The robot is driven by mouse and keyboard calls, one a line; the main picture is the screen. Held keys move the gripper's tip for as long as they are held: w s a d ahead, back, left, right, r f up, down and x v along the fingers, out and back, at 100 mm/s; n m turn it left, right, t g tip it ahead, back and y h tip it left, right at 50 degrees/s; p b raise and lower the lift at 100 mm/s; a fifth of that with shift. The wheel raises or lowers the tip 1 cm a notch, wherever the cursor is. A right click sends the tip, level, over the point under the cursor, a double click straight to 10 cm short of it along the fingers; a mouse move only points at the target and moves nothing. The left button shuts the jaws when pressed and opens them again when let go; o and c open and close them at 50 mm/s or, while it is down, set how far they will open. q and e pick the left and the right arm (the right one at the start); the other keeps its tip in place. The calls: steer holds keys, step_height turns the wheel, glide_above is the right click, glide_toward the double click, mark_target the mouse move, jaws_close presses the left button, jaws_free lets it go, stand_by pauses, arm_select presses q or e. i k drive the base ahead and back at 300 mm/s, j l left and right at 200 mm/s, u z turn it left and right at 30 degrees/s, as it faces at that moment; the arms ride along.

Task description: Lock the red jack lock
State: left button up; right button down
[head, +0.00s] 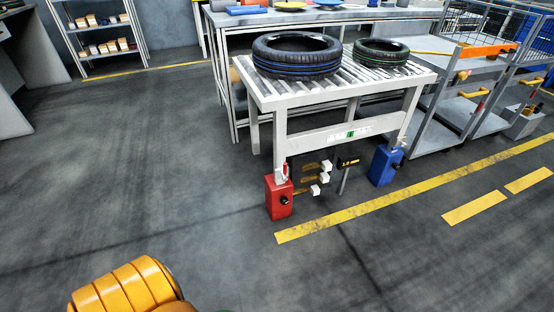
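The red jack lock (279,197) is a red box at the foot of the conveyor's near left leg. A matching blue box (384,166) stands at the right leg. The roller conveyor (345,136) holds two tyres, a larger one with blue stripes (297,56) and a smaller one with green stripes (381,52). Neither of my grippers is in view.
A small display (348,162) and white blocks (325,178) sit between the boxes. Metal carts (446,112) stand to the right, a workbench (322,17) behind, and a shelf rack (100,28) at far left. Floor in front and left is clear, with yellow lines (415,192).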

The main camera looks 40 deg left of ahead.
mark_target(285, 178)
steer(key=u, duration=1.25)
